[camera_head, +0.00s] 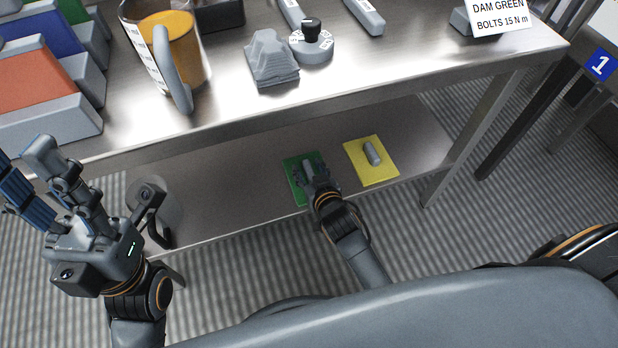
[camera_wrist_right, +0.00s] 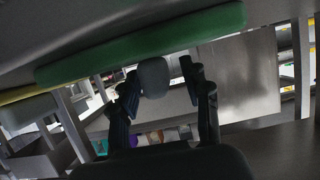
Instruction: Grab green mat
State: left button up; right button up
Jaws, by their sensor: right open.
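The green mat (camera_head: 293,184) lies on the lower shelf of the metal table, with a grey piece (camera_head: 308,167) on it. My right gripper (camera_head: 312,182) reaches over the mat's right part and hides some of it. In the right wrist view the mat's green edge (camera_wrist_right: 140,47) runs across the top of the turned picture. The right gripper (camera_wrist_right: 160,74) is open there, its fingers on either side of the grey piece (camera_wrist_right: 153,77); I cannot tell whether they touch it. My left gripper (camera_head: 98,175) is at the left, its fingers apart, away from the mat.
A yellow mat (camera_head: 382,174) with a grey cylinder (camera_head: 372,152) lies right of the green one. The upper tabletop (camera_head: 220,110) overhangs the shelf (camera_head: 238,185) and bears a mug (camera_head: 172,45), bins and a knob device (camera_head: 311,44). A table leg (camera_head: 470,140) stands right.

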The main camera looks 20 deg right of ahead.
grip_shut()
